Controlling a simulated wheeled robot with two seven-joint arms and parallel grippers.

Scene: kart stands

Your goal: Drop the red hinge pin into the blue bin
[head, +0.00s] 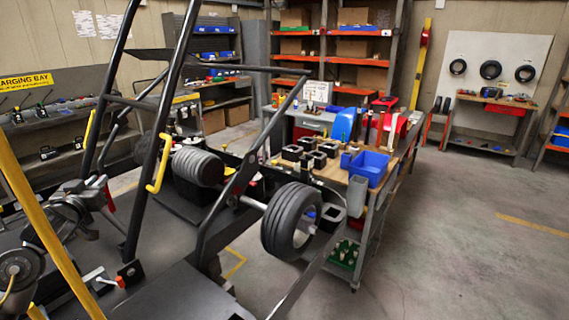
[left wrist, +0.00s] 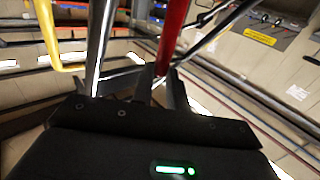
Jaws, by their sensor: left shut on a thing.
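The red hinge pin (left wrist: 172,38) stands out from between the dark fingers of my left gripper (left wrist: 157,90) in the left wrist view. In the head view my left gripper (head: 103,190) is at the left, beside the black kart frame, and a small red part of the pin (head: 109,198) shows at its tip. The gripper is shut on the pin. The blue bin (head: 368,167) stands on the near right end of the wooden-topped cart, well to the right of my left gripper and beyond the frame. My right gripper is not in view.
The black kart frame (head: 150,170) with a yellow handle (head: 160,165) and a tyre (head: 289,218) lies between my left gripper and the bin. Black square holders (head: 292,153) stand left of the bin. The floor (head: 450,240) at the right is clear.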

